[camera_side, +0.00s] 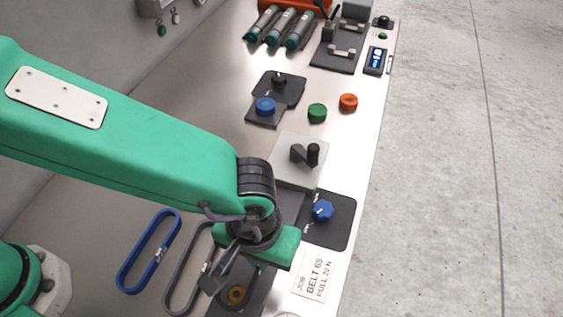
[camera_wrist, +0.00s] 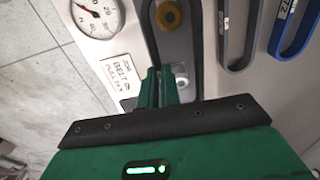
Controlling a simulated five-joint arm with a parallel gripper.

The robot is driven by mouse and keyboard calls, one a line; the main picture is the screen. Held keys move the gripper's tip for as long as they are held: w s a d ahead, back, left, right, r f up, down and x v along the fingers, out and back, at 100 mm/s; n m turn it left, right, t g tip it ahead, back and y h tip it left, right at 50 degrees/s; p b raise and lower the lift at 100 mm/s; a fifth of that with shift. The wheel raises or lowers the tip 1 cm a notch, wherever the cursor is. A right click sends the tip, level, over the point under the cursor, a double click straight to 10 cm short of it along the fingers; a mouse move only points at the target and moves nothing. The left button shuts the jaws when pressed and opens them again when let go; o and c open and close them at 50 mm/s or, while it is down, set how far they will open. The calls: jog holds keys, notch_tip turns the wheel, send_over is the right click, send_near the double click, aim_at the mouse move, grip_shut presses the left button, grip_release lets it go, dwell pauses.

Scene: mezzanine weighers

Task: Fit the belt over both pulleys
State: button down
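Two long loop belts lie flat on the bench: a blue belt (camera_side: 124,271) and a grey belt (camera_side: 170,294), each with a small label. They also show in the wrist view, the grey belt (camera_wrist: 221,40) and the blue belt (camera_wrist: 277,35). A yellow-orange pulley (camera_side: 236,294) sits on a dark plate and shows in the wrist view (camera_wrist: 168,15). A pale metal round part (camera_wrist: 181,82) is partly hidden beside my fingers; I cannot tell if it is the second pulley.
A job card (camera_side: 313,279) reads BELT 65, PULL 20 N. A round gauge (camera_wrist: 97,16) stands beside it. Tubes (camera_side: 285,28) lie at the far end.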

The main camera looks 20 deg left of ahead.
aim_at(263, 276)
jog(key=shift+f, duration=2.7)
jog(key=shift+f, duration=0.1)
jog(key=c, duration=1.6)
grip_release()
notch_tip(263, 276, up, 12)
jog(key=shift+r, duration=0.15)
jog(key=shift+w, duration=0.1)
